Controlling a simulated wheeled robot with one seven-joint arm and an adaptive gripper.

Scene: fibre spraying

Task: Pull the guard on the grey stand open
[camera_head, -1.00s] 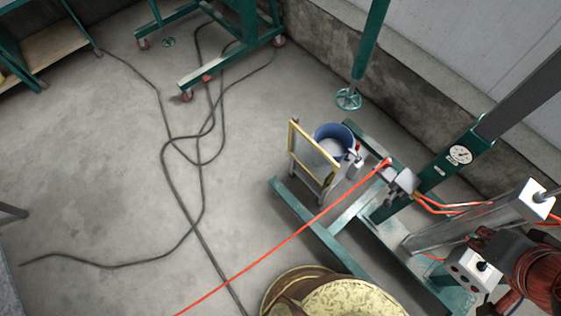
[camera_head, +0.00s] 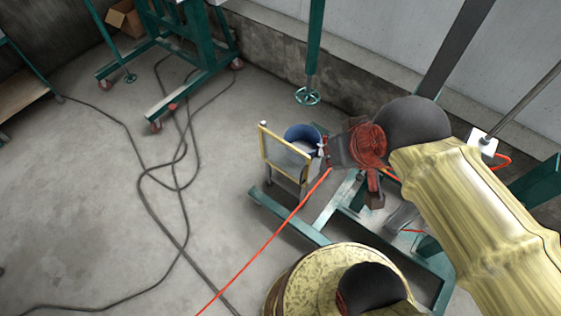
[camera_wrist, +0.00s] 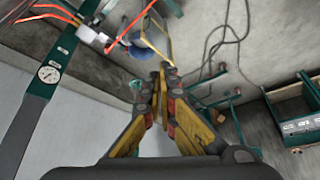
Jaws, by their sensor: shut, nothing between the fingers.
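The guard (camera_head: 285,152) is an upright clear panel in a yellow frame on a small grey stand (camera_head: 302,190), in the middle of the head view. A blue bucket (camera_head: 303,132) sits right behind it. In the wrist view the guard's yellow frame (camera_wrist: 153,42) is beyond the fingertips, with the blue bucket (camera_wrist: 136,52) to its left. My gripper (camera_wrist: 163,72) is shut and empty, its tips pointing towards the guard's lower edge in that view. I cannot tell whether they touch it. In the head view my wrist is just right of the bucket, and the fingers are not clear.
A green floor frame (camera_head: 290,217) lies around the stand. An orange hose (camera_head: 262,250) crosses the floor in front. A green wheeled frame (camera_head: 195,80) is at the back left. Dark cables (camera_head: 185,190) lie on open floor.

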